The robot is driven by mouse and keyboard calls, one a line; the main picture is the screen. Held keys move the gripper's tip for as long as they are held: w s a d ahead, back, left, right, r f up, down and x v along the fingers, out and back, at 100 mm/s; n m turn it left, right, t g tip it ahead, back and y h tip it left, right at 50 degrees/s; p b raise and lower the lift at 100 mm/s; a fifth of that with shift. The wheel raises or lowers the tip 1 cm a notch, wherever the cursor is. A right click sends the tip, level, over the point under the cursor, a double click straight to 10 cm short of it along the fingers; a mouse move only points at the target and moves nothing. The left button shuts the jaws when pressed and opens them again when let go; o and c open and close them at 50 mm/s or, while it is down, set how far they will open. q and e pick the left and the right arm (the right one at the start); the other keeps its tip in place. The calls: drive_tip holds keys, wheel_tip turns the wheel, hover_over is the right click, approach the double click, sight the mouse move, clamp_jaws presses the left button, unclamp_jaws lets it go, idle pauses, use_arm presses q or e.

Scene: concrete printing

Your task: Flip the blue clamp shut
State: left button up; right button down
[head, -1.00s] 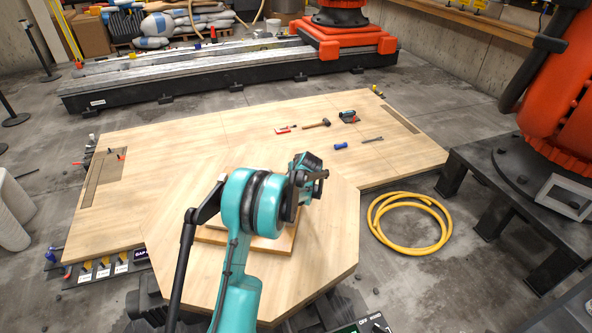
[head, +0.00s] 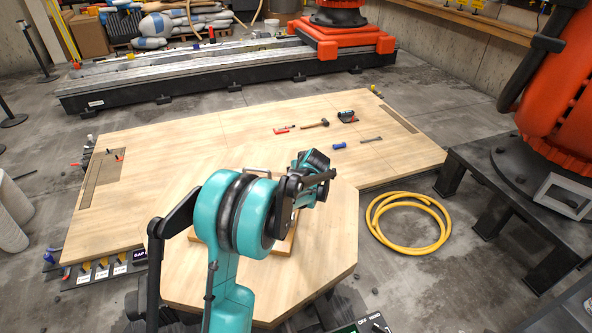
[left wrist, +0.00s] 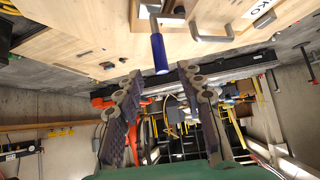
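The blue clamp's handle (left wrist: 159,54) shows in the left wrist view as a blue grip on a metal lever, at the edge of a wooden board. In the head view I cannot make out the clamp; my arm covers much of the board. My left gripper (left wrist: 160,78) is open, its two dark fingers spread on either side of the handle's free end. I cannot tell whether they touch it. In the head view, the gripper end of my arm (head: 312,182) is over the octagonal table. My right gripper is not in view.
A raised wooden board (head: 283,246) lies on the octagonal table (head: 335,255). A grey bar handle (left wrist: 212,33) stands close to the clamp. Small tools, including a hammer (head: 316,124), lie on the long table behind. A coiled yellow hose (head: 408,222) lies on the floor.

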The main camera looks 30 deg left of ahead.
use_arm(q)
drive_tip(key=shift+v, duration=1.5)
